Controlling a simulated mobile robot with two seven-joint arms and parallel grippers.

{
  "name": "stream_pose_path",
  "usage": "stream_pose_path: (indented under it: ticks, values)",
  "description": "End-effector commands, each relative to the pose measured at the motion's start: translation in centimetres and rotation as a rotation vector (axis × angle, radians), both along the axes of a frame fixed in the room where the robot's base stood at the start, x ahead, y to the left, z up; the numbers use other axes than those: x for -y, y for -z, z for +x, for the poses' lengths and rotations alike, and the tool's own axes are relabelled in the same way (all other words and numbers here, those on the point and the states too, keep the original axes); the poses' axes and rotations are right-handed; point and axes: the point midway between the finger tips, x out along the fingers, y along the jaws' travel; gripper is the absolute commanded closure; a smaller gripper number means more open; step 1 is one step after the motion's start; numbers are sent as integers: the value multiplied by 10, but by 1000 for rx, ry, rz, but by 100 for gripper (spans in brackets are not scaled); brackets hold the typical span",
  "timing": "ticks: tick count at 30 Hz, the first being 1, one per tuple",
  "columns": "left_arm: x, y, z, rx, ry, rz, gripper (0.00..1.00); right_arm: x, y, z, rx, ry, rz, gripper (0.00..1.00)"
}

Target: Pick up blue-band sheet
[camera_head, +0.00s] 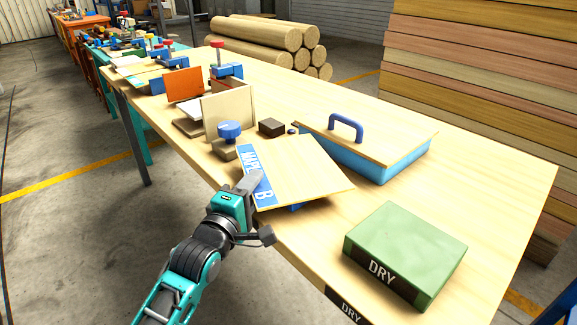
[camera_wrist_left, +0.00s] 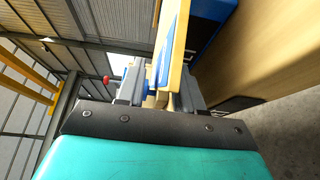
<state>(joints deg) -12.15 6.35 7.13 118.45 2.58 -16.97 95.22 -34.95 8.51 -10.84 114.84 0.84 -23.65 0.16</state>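The blue-band sheet (camera_head: 297,168) is a thin pale wood panel with a blue lettered band (camera_head: 256,176) along its left end. It lies at the table's near left edge, over something blue that shows beneath it. My left gripper (camera_head: 250,184) is at the banded end, one finger over the band. In the left wrist view the sheet (camera_wrist_left: 174,45) stands edge-on between the fingers of my left gripper (camera_wrist_left: 160,92). Whether both fingers press on it cannot be told. My right gripper is not in view.
A green DRY block (camera_head: 405,248) sits at the table's near right. Behind the sheet is a blue tray (camera_head: 372,166) with a wood lid and handle. A blue-knobbed clamp (camera_head: 229,131) and upright panel (camera_head: 228,112) stand close behind left. Bare table (camera_head: 470,165) lies to the right.

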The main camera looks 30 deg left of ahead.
Motion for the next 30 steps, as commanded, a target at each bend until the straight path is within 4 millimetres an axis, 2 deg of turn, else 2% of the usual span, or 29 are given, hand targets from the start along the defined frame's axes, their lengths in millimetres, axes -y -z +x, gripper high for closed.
stream_pose_path:
  ticks: [8, 20, 30]
  values:
    - [0, 0, 3, -1, 0, 0, 64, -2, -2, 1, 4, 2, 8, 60]
    - [0, 0, 3, -1, 0, 0, 100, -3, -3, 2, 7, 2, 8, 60]
    - [0, -1, 3, 2, 0, 0, 100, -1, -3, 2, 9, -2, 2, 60]
